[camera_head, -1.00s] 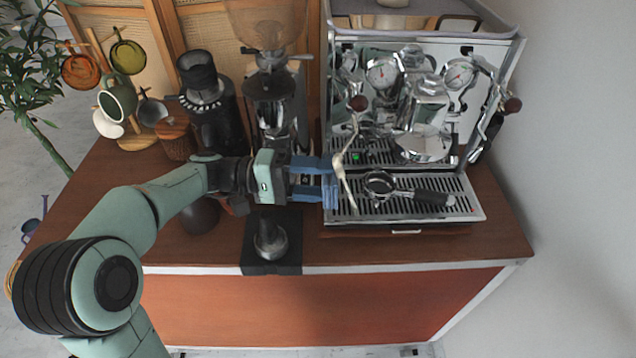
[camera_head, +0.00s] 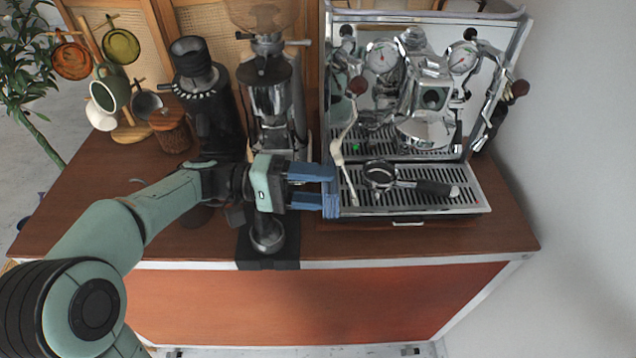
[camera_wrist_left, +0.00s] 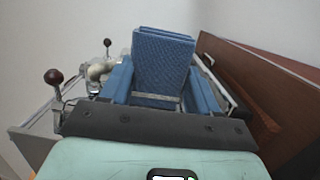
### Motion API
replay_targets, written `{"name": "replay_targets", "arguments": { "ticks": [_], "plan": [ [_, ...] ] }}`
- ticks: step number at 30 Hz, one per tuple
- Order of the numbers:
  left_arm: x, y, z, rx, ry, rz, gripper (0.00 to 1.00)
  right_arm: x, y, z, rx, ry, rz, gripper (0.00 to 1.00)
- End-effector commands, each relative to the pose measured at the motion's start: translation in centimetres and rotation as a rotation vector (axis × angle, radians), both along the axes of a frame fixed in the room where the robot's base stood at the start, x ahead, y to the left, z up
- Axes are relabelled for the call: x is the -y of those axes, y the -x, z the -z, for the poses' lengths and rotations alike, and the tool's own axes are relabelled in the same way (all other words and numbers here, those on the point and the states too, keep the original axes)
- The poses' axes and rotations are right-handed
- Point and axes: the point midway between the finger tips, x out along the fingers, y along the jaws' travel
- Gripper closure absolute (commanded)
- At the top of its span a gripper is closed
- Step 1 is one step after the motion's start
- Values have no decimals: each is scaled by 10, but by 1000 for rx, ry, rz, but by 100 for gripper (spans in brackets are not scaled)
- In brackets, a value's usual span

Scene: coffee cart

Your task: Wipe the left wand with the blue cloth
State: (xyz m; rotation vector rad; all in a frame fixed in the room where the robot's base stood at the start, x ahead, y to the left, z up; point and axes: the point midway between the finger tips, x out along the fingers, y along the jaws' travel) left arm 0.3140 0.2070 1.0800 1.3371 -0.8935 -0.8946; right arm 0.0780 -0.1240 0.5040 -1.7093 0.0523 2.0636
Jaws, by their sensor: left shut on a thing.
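My left gripper (camera_head: 326,187) is shut on the blue cloth (camera_head: 331,196), held upright between its blue fingers at the left front of the espresso machine. In the left wrist view the cloth (camera_wrist_left: 162,62) stands up as a folded blue pad between the fingers. The left wand (camera_head: 338,152) hangs from the machine's left side, with a dark knob at its top and a pale section lower down. The cloth is just left of and in front of the wand's lower part; I cannot tell whether they touch. My right gripper is not in view.
The espresso machine (camera_head: 455,189) has a portafilter (camera_head: 380,176) lying on its drip tray. A grinder (camera_head: 270,95) stands behind my left wrist. A tamper (camera_head: 267,232) sits on a black mat in front. A mug stand (camera_head: 125,110) is at the left. The counter's front right is clear.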

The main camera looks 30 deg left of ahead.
Motion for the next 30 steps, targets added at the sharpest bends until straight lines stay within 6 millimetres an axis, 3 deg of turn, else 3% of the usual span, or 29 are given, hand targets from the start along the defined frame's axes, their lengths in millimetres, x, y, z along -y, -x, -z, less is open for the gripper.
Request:
{"name": "replay_targets", "arguments": {
  "ticks": [5,24,30],
  "plan": [
    [-3,1,0,0,0,-3,68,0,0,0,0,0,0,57],
    [-56,34,1,-1,-1,-3,68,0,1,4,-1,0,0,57],
    [-60,37,1,-1,-1,-2,68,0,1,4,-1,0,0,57]
  ]
}}
